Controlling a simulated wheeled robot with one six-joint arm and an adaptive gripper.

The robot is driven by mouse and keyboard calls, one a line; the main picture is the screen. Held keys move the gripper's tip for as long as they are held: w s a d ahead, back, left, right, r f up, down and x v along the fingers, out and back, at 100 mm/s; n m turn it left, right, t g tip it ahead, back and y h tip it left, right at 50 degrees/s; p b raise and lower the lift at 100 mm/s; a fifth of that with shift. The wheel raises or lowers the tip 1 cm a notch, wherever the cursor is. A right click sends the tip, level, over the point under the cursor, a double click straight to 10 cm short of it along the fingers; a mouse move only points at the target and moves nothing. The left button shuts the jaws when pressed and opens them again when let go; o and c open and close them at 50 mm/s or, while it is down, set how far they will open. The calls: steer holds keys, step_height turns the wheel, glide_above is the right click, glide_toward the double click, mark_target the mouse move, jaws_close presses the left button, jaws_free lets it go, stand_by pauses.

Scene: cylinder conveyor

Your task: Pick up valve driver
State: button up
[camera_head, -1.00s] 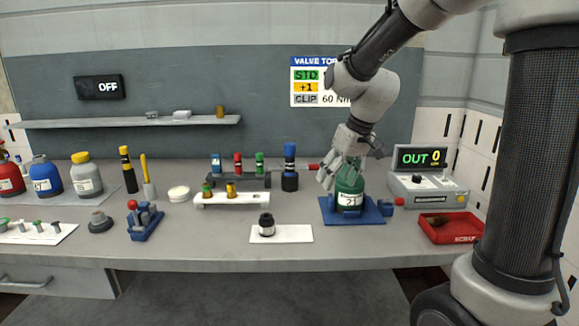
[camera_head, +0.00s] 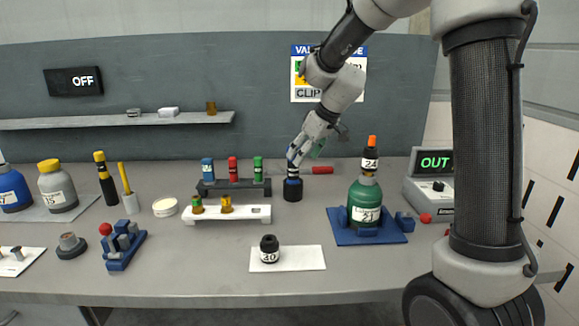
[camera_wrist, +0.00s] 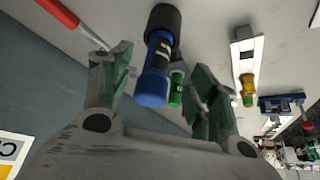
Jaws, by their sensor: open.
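The valve driver appears to be the blue, black-banded tool (camera_head: 292,170), upright in a round black base (camera_head: 293,190) on the bench. The wrist view shows its blue body (camera_wrist: 153,85) between my fingers, with the black base (camera_wrist: 165,20) beyond. My gripper (camera_wrist: 160,62) is open around the tool's upper part, one finger on each side. Gaps show between the fingers and the tool in that view. In the head view my gripper (camera_head: 296,153) covers the tool's top, so contact cannot be told there.
A dark rack (camera_head: 232,188) with blue, red and green pieces stands close to the left. A red rod (camera_head: 322,170) lies right of the tool. A green bottle (camera_head: 364,203) with an orange-topped "24" piece (camera_head: 371,155) stands on a blue base (camera_head: 345,236).

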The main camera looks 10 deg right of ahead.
mark_target(293, 168)
steer(key=x, duration=0.8)
steer(key=shift+w+r, duration=0.1)
steer(key=shift+w, duration=0.25)
jaws_close()
